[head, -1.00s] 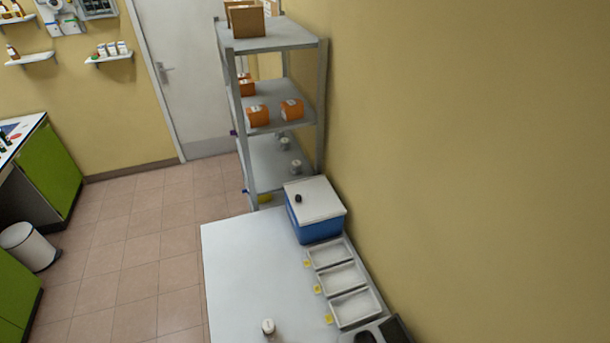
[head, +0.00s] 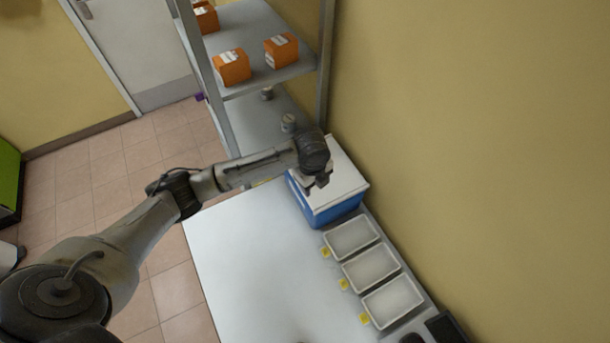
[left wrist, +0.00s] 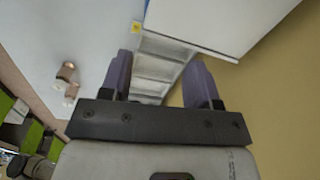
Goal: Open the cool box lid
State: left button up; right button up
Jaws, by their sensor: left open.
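The cool box (head: 338,212) has a blue body and a white lid (head: 346,180). It stands at the far right end of the white table, against the wall. The lid lies flat and shut on the body. My left gripper (head: 318,183) is over the left part of the lid in the head view, and it hides the dark knob there. In the left wrist view my left gripper (left wrist: 160,78) is open with nothing between its fingers. The white lid (left wrist: 225,20) shows at the top of that view. I cannot tell whether the gripper touches the lid. My right gripper is not in view.
Three white trays (head: 369,248) with yellow tags lie in a row beside the cool box. A metal shelf (head: 262,80) with orange boxes stands behind it. The yellow wall (head: 470,150) is close on the right. The left part of the table (head: 245,250) is clear.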

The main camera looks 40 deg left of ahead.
pick_arm(q)
jog(key=w+a+r+m+b, duration=0.1)
jog(key=w+a+r+m, duration=0.1)
jog(key=w+a+r, duration=0.4)
jog(key=shift+g+y, duration=0.3)
jog(key=f, duration=0.4)
jog(key=a+f+p, duration=0.1)
jog(key=f, duration=0.4)
jog(key=s+f, duration=0.1)
jog(key=f, duration=0.3)
jog(key=shift+a+f, duration=0.25)
jog(key=shift+f, duration=0.6)
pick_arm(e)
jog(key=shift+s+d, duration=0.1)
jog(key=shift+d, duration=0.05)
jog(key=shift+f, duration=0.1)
pick_arm(q)
jog(key=shift+c, duration=0.4)
grip_shut()
